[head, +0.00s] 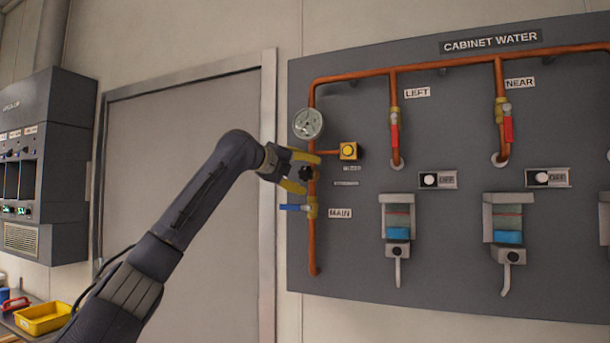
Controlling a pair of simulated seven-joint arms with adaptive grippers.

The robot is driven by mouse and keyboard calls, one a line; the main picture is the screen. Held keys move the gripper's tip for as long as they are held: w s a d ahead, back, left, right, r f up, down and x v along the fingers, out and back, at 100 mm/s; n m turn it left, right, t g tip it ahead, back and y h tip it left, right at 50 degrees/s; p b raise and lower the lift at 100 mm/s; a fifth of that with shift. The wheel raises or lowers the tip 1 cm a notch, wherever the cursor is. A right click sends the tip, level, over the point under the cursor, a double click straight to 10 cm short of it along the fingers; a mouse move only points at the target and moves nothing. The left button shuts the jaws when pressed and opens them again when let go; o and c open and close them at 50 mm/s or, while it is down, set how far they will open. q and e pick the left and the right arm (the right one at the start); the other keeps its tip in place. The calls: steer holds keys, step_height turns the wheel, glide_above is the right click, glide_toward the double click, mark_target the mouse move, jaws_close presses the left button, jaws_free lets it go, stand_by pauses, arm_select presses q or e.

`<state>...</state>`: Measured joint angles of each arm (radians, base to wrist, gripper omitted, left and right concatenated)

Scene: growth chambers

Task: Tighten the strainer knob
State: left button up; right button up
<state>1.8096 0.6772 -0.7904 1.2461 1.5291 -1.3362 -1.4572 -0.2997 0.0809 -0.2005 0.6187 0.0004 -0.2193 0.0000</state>
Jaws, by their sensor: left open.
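The strainer knob (306,173) is a small dark lobed knob on the vertical copper pipe at the left of the panel, above the MAIN valve. My left gripper (303,172) is open, with its two yellow fingers above and below the knob. I cannot tell whether the fingers touch it. My right gripper is not in view.
The blue MAIN valve handle (292,207) sits just below the gripper. A pressure gauge (308,124) is just above, and a yellow box with a round button (348,151) is to the right. Red valve handles (395,136) hang further right. A yellow tray (43,319) is at lower left.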

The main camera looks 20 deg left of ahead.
arm_select(q)
steer(key=v, duration=1.2)
stand_by(0.3)
